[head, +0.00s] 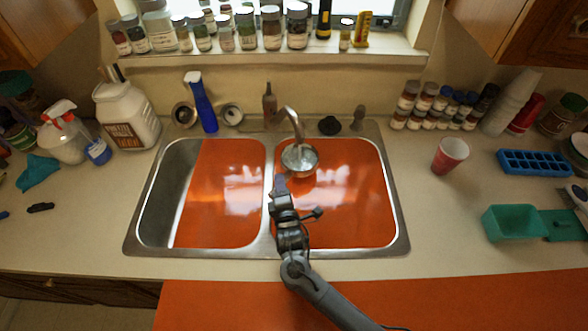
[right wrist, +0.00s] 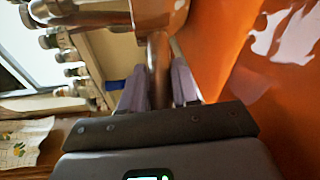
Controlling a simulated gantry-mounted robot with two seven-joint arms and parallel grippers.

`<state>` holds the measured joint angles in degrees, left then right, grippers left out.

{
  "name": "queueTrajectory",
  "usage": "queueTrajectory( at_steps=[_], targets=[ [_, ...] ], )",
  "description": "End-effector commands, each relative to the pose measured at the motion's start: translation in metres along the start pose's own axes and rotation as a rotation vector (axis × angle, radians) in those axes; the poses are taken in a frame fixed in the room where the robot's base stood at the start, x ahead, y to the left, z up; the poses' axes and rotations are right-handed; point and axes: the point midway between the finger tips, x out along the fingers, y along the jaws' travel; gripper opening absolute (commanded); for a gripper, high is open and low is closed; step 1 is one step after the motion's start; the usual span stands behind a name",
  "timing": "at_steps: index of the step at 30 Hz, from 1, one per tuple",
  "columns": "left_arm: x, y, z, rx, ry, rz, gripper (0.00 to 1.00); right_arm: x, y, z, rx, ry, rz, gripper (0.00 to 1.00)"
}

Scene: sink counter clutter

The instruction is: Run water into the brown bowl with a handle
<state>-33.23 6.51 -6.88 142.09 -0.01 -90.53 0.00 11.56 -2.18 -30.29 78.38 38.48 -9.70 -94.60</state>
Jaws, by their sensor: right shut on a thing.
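The bowl (head: 299,160) is small and round, held just below the end of the faucet spout (head: 291,117), over the right sink basin. Its inside looks greyish and shiny; I cannot tell if water is in it or running. Its brown handle (right wrist: 159,65) shows in the right wrist view between the two fingers, with the bowl's underside (right wrist: 155,12) beyond. My right gripper (head: 279,183) is shut on the handle, near the divider between the basins; its fingers also show in the right wrist view (right wrist: 158,85). My left gripper is not in view.
The double sink (head: 140,225) has orange surfaces in both basins. A blue spray bottle (head: 203,105) and a dark bottle (head: 269,102) stand behind it. A red cup (head: 450,155) and a green container (head: 512,223) are on the right counter. The counter's front strip is clear.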

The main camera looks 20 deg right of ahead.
Motion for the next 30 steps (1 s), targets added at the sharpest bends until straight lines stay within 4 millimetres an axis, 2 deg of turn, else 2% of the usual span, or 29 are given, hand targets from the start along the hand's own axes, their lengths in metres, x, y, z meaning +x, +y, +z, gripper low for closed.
queueTrajectory(
  at_steps=[16,30],
  targets=[
    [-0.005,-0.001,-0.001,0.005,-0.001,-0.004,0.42,-0.004,0.003,0.001,0.0,0.0,0.003,0.0],
    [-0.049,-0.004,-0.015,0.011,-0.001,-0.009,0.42,-0.054,-0.003,0.01,-0.001,0.0,0.002,0.0]
  ],
)
